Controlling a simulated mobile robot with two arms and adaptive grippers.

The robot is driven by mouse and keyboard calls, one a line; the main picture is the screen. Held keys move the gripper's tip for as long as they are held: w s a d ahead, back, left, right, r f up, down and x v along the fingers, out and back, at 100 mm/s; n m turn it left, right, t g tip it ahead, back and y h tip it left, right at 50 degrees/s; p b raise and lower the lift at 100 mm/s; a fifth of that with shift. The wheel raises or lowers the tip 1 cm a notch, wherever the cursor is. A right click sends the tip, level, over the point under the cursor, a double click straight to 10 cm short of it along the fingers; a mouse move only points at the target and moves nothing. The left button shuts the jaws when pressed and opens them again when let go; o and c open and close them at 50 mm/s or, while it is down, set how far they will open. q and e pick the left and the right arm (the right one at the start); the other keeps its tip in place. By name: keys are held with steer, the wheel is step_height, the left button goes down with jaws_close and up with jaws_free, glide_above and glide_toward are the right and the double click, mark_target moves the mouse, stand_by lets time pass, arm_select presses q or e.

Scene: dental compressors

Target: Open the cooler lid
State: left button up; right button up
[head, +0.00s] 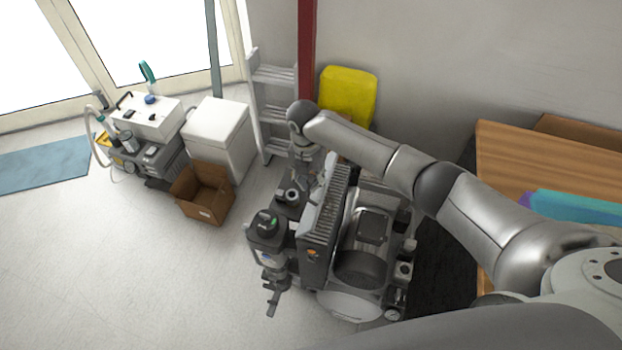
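The cooler (215,135) is a white box standing on the floor near the window wall, left of the ladder. Its lid (216,117) lies flat on top and looks shut. My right arm reaches in from the right above the compressor. Its wrist bends downward right of the ladder, and my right gripper (316,173) hangs in front of the grey machinery, to the right of the cooler and apart from it. The fingers are small and blend into the machine, so their opening cannot be made out. My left gripper is not in view.
An open cardboard box (205,193) stands right in front of the cooler. A white machine on a grey unit (147,120) is to its left, a ladder (271,105) to its right. The large compressor (352,235) fills the middle. Floor at the front left is free.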

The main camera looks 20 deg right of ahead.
steer(key=shift+s+d+f, duration=0.2)
steer(key=shift+s+f, duration=0.15)
steer(key=shift+f, duration=0.1)
steer(key=w+a+r+p, duration=0.1)
steer(key=w+a+r, duration=0.4)
steer(key=a+r, duration=0.2)
step_height(320, 180, up, 3)
steer(key=shift+w+f+p, duration=0.15)
steer(key=shift+f+p, duration=0.05)
steer(key=shift+p, duration=0.1)
stand_by(0.7)
steer(key=shift+d, duration=0.1)
step_height(320, 180, up, 12)
steer(key=shift+w+a, duration=0.2)
steer(key=shift+a, duration=0.15)
stand_by(0.5)
